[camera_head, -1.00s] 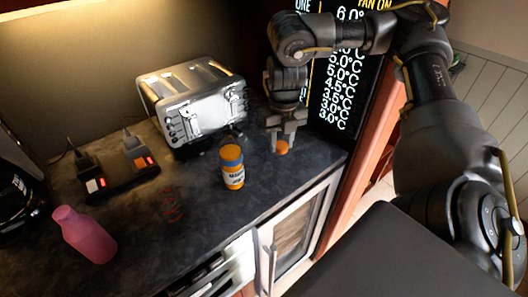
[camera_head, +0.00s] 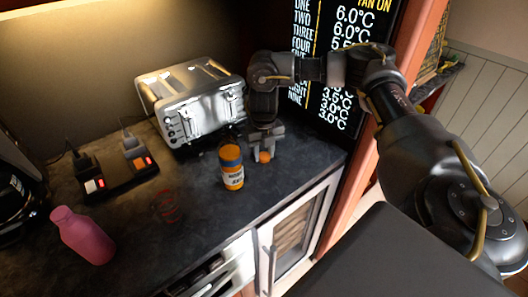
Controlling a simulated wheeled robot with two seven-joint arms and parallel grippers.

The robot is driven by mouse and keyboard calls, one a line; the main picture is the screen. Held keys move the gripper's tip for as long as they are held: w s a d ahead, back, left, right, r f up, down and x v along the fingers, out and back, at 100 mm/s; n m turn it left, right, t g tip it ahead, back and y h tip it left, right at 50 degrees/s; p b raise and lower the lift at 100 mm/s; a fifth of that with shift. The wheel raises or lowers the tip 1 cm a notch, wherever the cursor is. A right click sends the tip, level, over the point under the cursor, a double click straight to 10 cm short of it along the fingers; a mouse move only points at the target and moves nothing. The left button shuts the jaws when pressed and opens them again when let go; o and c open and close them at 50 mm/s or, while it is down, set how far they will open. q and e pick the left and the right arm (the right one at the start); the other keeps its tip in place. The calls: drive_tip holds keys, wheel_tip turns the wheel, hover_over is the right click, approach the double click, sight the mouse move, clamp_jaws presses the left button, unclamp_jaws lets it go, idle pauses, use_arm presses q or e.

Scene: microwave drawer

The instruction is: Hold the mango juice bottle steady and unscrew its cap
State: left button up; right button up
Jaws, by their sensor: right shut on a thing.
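I cannot tell whether this is a cap. The bottle's top is in shadow, so I cannot tell if a cap is on it. My left gripper is not in view.
A silver toaster (camera_head: 193,103) stands behind the bottle. A pink bottle (camera_head: 83,236), a red wire-like object (camera_head: 166,207) and a dark device with red lights (camera_head: 117,173) are to the left. The counter's front edge is close, above a glass-doored cabinet (camera_head: 292,236).

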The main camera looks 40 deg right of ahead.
sight(264, 155)
drive_tip(key=shift+f, duration=0.1)
drive_tip(key=o, duration=1.1)
drive_tip(key=shift+f, duration=0.1)
drive_tip(key=shift+c, duration=0.2)
wheel_tip(264, 155, up, 12)
drive_tip(key=shift+r+p, duration=0.2)
drive_tip(key=shift+p, duration=0.2)
